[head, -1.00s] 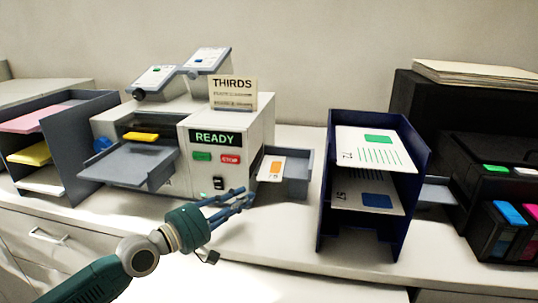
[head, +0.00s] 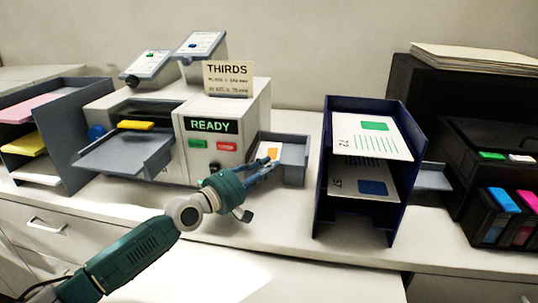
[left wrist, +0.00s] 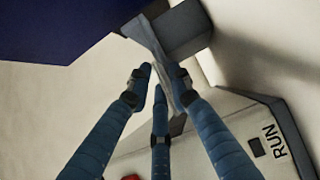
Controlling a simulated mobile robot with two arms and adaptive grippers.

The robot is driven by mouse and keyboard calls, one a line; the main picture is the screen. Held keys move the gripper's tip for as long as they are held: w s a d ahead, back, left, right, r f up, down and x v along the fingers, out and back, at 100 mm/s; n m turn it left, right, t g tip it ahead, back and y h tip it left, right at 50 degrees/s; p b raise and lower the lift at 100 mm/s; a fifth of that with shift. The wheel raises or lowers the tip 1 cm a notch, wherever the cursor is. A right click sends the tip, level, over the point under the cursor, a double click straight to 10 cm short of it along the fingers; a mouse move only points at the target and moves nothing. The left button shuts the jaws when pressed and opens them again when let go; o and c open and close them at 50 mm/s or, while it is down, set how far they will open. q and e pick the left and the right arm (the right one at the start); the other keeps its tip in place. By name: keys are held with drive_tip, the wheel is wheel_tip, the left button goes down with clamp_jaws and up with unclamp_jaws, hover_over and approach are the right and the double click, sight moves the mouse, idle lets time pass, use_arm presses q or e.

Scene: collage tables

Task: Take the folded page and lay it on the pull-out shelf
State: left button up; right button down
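The folded page (head: 268,151), white with an orange mark, lies in the grey tray (head: 295,172) on the right side of the folding machine. My left gripper (head: 268,162) is at the page's near edge, partly hiding it. In the left wrist view my left gripper's fingertips (left wrist: 162,78) come close together around a pale strip (left wrist: 150,40) that looks like the page; whether they press on it I cannot tell. A grey shelf (head: 433,178) sticks out at the black machine's left side, partly hidden by the navy rack. My right gripper is not in view.
The folding machine (head: 225,105) shows READY. The navy rack (head: 366,222) with printed sheets stands between the tray and the grey shelf. A grey rack (head: 88,115) of coloured paper is at left. The black machine (head: 480,133) stands at right. The counter front is mostly clear.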

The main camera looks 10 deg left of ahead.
use_arm(q)
drive_tip(key=shift+w, duration=0.1)
drive_tip(key=shift+c, duration=0.3)
clamp_jaws()
drive_tip(key=shift+r, duration=0.1)
